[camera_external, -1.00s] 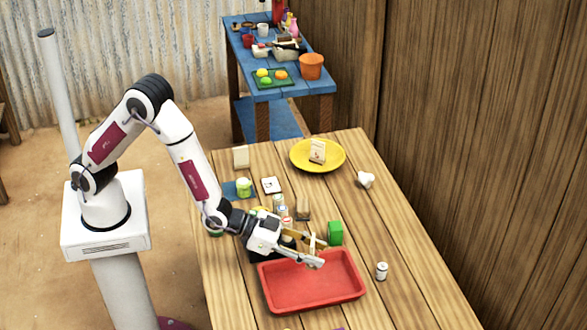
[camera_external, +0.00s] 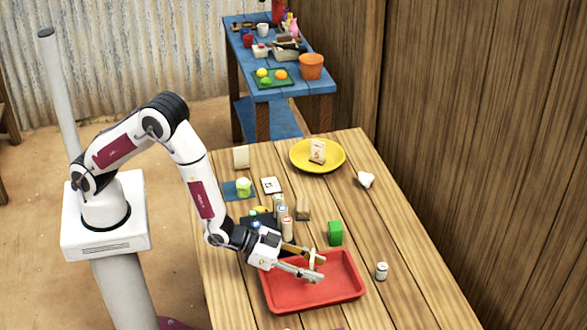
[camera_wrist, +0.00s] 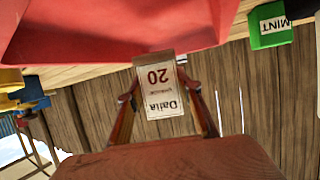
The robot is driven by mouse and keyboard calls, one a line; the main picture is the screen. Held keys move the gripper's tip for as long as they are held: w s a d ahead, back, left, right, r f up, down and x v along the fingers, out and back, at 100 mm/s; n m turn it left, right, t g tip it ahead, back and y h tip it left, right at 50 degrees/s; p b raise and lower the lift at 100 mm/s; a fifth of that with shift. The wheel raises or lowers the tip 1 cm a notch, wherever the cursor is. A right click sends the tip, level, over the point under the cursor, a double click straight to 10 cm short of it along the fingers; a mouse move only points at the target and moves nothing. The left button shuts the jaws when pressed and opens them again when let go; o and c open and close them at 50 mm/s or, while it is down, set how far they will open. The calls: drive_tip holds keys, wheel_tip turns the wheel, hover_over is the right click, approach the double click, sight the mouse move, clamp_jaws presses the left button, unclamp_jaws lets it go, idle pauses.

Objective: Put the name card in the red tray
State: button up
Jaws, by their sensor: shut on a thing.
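The name card, cream with "Dalia 20" printed on it, shows upside down in the wrist view (camera_wrist: 160,92). My gripper (camera_wrist: 160,100) is shut on it, one finger on each side. In the external view my gripper (camera_external: 315,267) is above the red tray (camera_external: 318,300), and the card (camera_external: 312,259) stands between the fingertips over the tray's far part. I cannot tell how high it is above the tray floor. The tray also fills the top of the wrist view (camera_wrist: 100,35). Its visible floor is empty.
A green block (camera_external: 335,233), labelled MINT in the wrist view, stands just behind the tray. A white can (camera_external: 381,271) stands to its right. Several small jars (camera_external: 286,225) stand behind my gripper. A yellow plate (camera_external: 303,168) with a card on it is farther back.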

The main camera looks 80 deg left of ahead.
drive_tip(key=shift+f, duration=0.1)
drive_tip(key=shift+f, duration=2)
drive_tip(key=shift+f, duration=0.1)
drive_tip(key=o, duration=1.1)
drive_tip(key=shift+r+v, duration=0.2)
drive_tip(key=shift+v, duration=5.8)
drive_tip(key=shift+w+r, duration=0.1)
